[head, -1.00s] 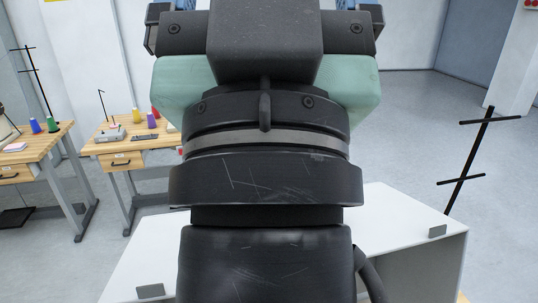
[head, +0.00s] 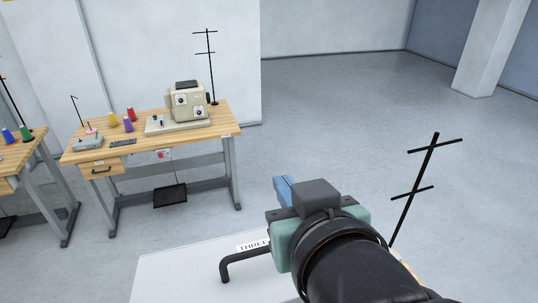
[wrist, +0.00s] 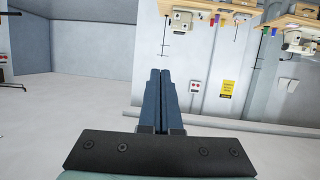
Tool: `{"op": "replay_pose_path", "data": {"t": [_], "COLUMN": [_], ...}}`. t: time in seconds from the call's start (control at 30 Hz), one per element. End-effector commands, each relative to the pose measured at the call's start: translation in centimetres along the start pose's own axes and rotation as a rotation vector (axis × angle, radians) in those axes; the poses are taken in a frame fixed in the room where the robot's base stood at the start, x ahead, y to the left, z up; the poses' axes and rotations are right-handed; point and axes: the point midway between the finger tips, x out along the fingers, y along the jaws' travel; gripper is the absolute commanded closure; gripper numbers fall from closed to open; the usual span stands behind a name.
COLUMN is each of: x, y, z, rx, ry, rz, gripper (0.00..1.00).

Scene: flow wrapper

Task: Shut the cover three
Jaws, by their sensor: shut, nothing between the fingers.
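In the head view a white panel (head: 180,272) at the bottom bears a label (head: 252,246) reading THREE and a dark bar handle (head: 240,262); I take it as cover three. Its right part is hidden behind my arm, and its lower edge is out of the frame. My gripper (head: 282,184) is above and right of the label in the picture, its blue fingers pointing away. In the wrist view my gripper (wrist: 160,72) has its two blue fingers together, with nothing between them. The cover does not show there.
A sewing bench (head: 150,146) with a beige sewing machine (head: 187,103) and thread cones stands at the back left. A black thread stand (head: 414,190) rises right of my arm. The grey floor (head: 340,100) between is clear.

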Motion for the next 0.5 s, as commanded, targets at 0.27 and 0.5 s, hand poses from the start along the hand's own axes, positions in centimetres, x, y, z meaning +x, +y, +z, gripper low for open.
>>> {"op": "replay_pose_path", "data": {"t": [0.27,0.5], "x": [-2.4,0.0], "y": [-0.3,-0.7], "z": [3.8,5.3], "rx": [-0.016,-0.019], "ry": [-0.269,-0.282], "rz": [-0.097,-0.106], "gripper": [1.0,1.0]}}
